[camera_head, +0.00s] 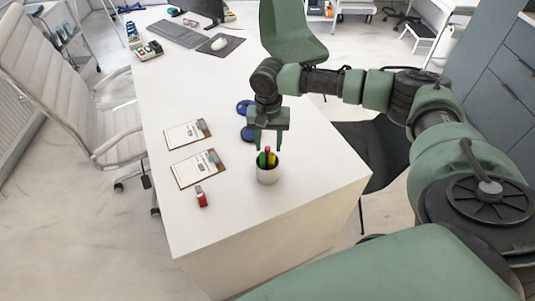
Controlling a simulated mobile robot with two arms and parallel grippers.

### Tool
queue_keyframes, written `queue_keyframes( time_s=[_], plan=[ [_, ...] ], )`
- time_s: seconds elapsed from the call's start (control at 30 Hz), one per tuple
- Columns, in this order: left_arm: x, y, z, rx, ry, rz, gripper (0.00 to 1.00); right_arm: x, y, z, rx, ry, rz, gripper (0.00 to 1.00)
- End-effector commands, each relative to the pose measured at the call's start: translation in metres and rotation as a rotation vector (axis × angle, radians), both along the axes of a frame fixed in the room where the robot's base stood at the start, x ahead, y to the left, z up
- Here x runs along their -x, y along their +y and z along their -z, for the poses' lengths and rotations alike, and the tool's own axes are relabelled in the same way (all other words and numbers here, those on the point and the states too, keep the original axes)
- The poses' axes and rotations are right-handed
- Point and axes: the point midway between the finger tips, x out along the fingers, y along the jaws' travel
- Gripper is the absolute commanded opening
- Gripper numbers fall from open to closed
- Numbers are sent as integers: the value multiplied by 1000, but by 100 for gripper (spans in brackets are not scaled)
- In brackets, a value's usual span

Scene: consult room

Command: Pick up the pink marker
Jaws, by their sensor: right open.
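A white cup (267,176) stands upright near the front right part of the white desk. Several markers stand in it, with green and yellow ones showing. The pink marker (267,150) sticks up among them, and its lower part is hidden by the cup and the other markers. My right gripper (268,144) points down just above the cup, open, with one finger on each side of the pink marker's top. I cannot tell whether a finger touches it. My left gripper is not in view.
Two clipboards (198,169) and a red-and-white item (201,196) lie left of the cup on the desk (235,215). Blue round items (243,106) lie behind the gripper. A keyboard (180,34) and mouse (220,43) are at the far end. Chairs stand on both sides.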

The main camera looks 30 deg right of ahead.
Motion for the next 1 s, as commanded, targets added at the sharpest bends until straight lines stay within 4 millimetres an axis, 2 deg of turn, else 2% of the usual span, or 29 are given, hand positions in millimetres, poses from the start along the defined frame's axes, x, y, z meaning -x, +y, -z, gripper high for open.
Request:
queue_keyframes(
  time_s=[0.03, 0.2, 0.43, 0.47, 0.6, 1.0],
  plan=[
    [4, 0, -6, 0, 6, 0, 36, 1, 0, 5, 2, 3, -1, 43],
    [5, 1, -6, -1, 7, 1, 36, 0, 1, 26, 1, 1, -2, 43],
    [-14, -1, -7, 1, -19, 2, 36, 0, 1, 28, 0, -1, -2, 43],
    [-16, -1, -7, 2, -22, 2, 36, 0, 1, 28, 0, -1, -2, 40],
    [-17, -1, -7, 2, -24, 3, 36, 0, 1, 28, 0, -1, -2, 1],
    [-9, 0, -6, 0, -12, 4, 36, 0, 1, 26, 0, -2, -2, 0]
  ],
)
